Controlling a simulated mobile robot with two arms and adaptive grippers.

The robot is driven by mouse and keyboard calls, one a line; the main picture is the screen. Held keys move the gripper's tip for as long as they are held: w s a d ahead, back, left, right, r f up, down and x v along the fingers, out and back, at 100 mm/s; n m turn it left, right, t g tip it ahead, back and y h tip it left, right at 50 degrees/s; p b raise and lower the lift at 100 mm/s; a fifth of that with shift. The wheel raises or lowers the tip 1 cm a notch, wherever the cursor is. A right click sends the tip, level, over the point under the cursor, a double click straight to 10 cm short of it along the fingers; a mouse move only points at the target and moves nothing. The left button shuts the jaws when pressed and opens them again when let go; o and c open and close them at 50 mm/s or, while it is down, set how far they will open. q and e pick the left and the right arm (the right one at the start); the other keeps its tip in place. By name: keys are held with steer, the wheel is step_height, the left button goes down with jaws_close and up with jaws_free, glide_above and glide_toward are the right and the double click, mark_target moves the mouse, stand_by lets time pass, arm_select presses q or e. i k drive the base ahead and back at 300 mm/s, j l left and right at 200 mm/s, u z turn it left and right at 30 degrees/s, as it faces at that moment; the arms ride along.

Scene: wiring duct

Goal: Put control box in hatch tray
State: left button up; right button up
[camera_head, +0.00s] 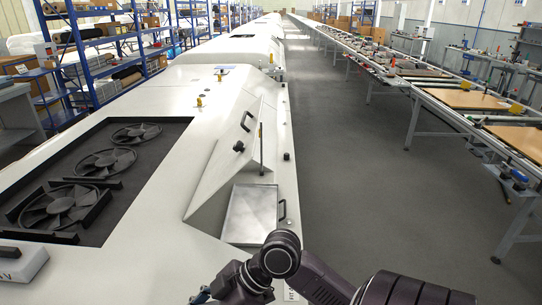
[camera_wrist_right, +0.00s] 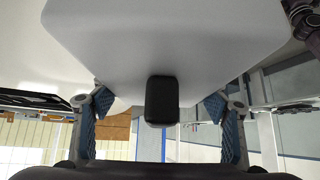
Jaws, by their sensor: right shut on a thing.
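My right gripper (camera_wrist_right: 158,104) is shut on a large pale grey-white body, seemingly the control box (camera_wrist_right: 150,45), with a finger at each side of its narrow end. A black rounded block (camera_wrist_right: 162,101) shows between the fingers. The hatch tray (camera_head: 250,214) is a shallow metallic tray in the white machine, empty, just beyond my right wrist. My left gripper is out of view.
A raised hatch lid (camera_head: 237,145) with a black handle stands behind the tray. Fans (camera_head: 100,162) sit in a dark recess at left. A white box-like part (camera_head: 22,262) is at the lower left. The aisle (camera_head: 335,150) is clear; workbenches (camera_head: 465,98) line the right.

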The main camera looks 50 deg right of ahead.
mark_target(253, 212)
steer(key=l+u, duration=0.1)
steer(key=l, duration=0.4)
steer(key=k+l, duration=0.15)
steer(key=l, duration=0.35)
steer(key=k+l+u, duration=0.15)
steer(key=l, duration=0.4)
steer(key=l+u, duration=0.1)
steer(key=l, duration=0.4)
steer(key=i+l, duration=0.1)
steer(key=l, duration=0.55)
steer(key=i+l+u, duration=0.1)
steer(key=l, duration=0.55)
steer(key=i+l, duration=0.1)
steer(key=l, duration=0.55)
steer(key=u, duration=0.05)
